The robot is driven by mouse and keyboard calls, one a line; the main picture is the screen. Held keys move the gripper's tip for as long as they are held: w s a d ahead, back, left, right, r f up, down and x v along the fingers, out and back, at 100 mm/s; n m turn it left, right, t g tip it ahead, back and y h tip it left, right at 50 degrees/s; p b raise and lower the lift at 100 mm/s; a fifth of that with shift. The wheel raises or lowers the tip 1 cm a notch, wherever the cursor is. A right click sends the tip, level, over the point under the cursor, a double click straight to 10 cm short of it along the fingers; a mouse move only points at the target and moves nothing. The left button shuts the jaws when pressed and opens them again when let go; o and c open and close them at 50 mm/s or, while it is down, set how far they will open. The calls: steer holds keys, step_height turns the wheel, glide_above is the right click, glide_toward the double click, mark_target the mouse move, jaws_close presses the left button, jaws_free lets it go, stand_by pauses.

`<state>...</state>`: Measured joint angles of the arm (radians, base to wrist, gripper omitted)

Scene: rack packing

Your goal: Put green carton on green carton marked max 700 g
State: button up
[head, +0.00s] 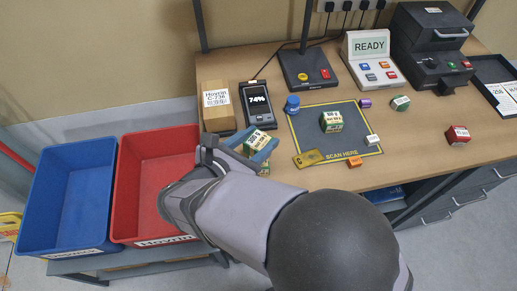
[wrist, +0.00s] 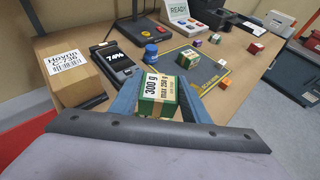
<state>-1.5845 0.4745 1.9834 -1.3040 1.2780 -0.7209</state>
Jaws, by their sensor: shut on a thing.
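My gripper (wrist: 157,97) is shut on a green carton (wrist: 154,84) with white labels; one label reads 300 g. The blue fingers press on its two sides. In the head view my gripper (head: 252,145) holds this carton (head: 259,140) above the table's front left part, left of the dark mat. Another green carton (head: 331,121) with white labels stands apart on the mat; its label seems to read max 700 g, but is small. It also shows beyond my gripper in the wrist view (wrist: 188,58). Its top looks bare.
The scan mat (head: 300,122) also bears a white block (head: 372,140). A cardboard box (head: 216,106) and handheld device (head: 257,105) stand left.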

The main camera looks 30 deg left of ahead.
steer(key=shift+f, duration=2.3)
steer(key=shift+f, duration=0.1)
steer(key=shift+f, duration=0.1)
steer(key=o, duration=1.3)
steer(key=shift+r, duration=0.25)
steer(key=shift+s, duration=0.35)
steer(key=b+v, duration=0.2)
steer(key=v, duration=0.9)
steer(key=shift+s+r, duration=0.15)
steer(key=shift+r, duration=0.05)
